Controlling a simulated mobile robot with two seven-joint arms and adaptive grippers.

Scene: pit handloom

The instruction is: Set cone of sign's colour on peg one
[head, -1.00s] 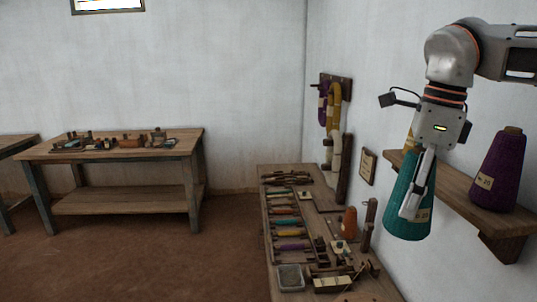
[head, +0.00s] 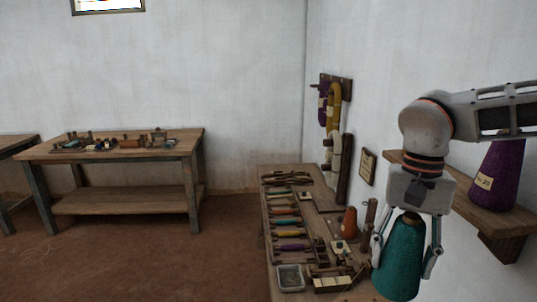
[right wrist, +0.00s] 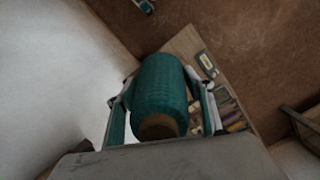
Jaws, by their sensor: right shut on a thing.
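My right gripper (head: 405,262) is shut on a teal cone (head: 402,250), one finger on each side. The cone hangs upright, narrow end up, in front of the right end of the bench. In the right wrist view the teal cone (right wrist: 160,85) sits between the fingers, its brown tip toward the camera. A small framed sign (head: 367,166) hangs on the right wall; its writing and colour are too small to read. A purple cone (head: 497,172) with a pale label stands on the wall shelf (head: 480,215). No peg can be made out clearly. My left gripper is not in view.
The wall bench (head: 322,222) holds several coloured bobbins, a small orange cone (head: 350,220), a grey tray (head: 290,277) and wooden blocks. Yarn hanks (head: 333,105) hang on the wall. Another table (head: 120,150) with small items stands at the left, with open floor between.

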